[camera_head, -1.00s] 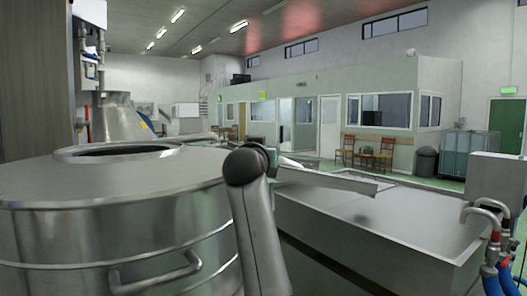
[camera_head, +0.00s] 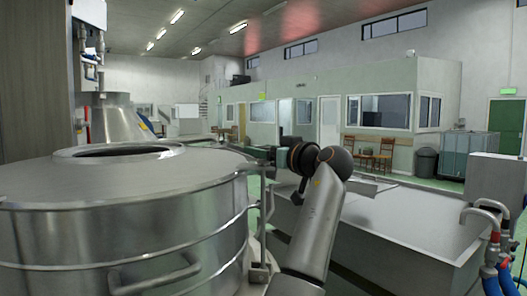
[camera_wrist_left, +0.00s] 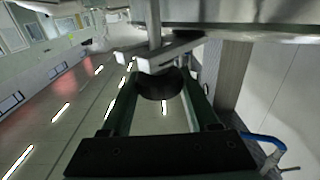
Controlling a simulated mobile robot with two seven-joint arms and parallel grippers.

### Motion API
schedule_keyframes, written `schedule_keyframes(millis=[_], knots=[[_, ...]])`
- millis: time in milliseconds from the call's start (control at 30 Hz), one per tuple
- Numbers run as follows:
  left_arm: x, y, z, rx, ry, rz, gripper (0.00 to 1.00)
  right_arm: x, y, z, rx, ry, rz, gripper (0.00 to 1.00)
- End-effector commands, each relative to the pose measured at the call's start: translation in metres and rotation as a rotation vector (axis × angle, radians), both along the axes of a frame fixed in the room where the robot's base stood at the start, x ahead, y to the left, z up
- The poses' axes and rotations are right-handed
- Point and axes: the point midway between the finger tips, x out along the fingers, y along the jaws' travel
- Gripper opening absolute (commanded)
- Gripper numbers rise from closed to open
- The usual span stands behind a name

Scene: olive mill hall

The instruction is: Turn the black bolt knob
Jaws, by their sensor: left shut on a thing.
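The black bolt knob (camera_wrist_left: 160,84) is round and dark and sits between the two green fingers in the left wrist view, against a grey metal bracket (camera_wrist_left: 172,50). My left gripper (camera_wrist_left: 158,92) is shut on it, one finger on each side. In the head view my left gripper (camera_head: 252,153) points left at the right edge of the large steel tank (camera_head: 140,240). I cannot make out the knob there. My right gripper is in neither view.
The tank has a round opening (camera_head: 118,151) on its lid and a handle (camera_head: 155,274) in front. A steel basin (camera_head: 410,218) lies to the right, with hose pipes (camera_head: 490,215) at its right. Chairs (camera_head: 383,152) stand far back.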

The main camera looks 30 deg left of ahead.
Motion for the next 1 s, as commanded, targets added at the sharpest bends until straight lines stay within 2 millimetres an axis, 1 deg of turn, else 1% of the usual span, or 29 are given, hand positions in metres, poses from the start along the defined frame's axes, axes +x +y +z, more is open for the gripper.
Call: schedule_keyframes(millis=[33, 500, 1000], knots=[[0.0006, 0.0008, -0.0047, -0.007, 0.009, 0.023, 0.06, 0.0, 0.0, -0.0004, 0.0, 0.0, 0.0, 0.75], [0.0006, 0.0013, -0.0069, -0.011, 0.011, 0.166, 0.06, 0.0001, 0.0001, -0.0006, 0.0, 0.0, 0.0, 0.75], [0.0015, 0.0007, -0.0102, -0.015, 0.016, 0.219, 0.06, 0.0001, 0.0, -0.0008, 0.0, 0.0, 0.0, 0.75]])
